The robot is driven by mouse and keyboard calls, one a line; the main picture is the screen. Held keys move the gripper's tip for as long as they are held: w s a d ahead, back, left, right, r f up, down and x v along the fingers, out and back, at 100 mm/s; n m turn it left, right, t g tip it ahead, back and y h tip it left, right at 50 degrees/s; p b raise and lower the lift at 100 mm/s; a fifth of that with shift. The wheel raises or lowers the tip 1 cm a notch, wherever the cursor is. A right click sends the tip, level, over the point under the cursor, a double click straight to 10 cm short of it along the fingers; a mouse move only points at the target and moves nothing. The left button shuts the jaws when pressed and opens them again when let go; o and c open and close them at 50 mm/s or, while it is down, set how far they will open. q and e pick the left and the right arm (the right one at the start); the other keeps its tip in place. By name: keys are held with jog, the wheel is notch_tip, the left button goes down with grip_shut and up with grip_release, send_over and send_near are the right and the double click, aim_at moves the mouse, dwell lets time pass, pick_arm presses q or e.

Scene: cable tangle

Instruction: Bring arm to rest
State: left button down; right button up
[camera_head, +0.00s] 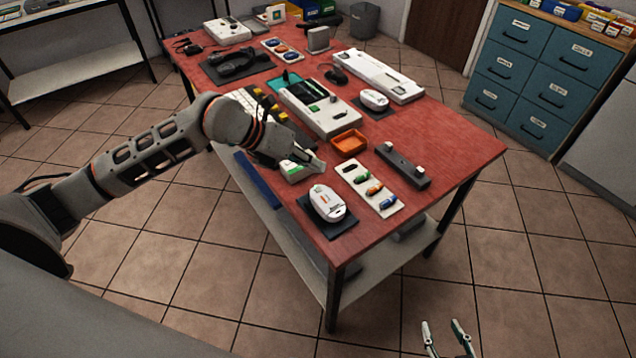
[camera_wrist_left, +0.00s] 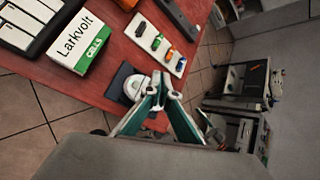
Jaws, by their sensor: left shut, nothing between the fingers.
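My left arm reaches in from the left over the front-left edge of the red table (camera_head: 440,140). My left gripper (camera_head: 318,167) is shut and empty, above the table's near-left side by a white and green box (camera_head: 296,172). In the left wrist view the fingertips (camera_wrist_left: 165,80) meet near a white rounded device (camera_wrist_left: 134,88), and the box (camera_wrist_left: 92,45) reads "Larkvolt". My right gripper (camera_head: 446,332) shows only its two fingers at the bottom edge. They stand apart, with nothing between them, over the tiled floor in front of the table.
The white device (camera_head: 327,203) lies on a dark pad. Beside it are a white strip with coloured pieces (camera_head: 370,189), a black bar (camera_head: 403,165) and an orange tray (camera_head: 350,143). Blue drawers (camera_head: 540,75) stand at the back right. The floor right of the table is clear.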

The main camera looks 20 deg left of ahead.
pick_arm(q)
jog(key=shift+r+p, duration=0.35)
jog(key=shift+r, duration=0.4)
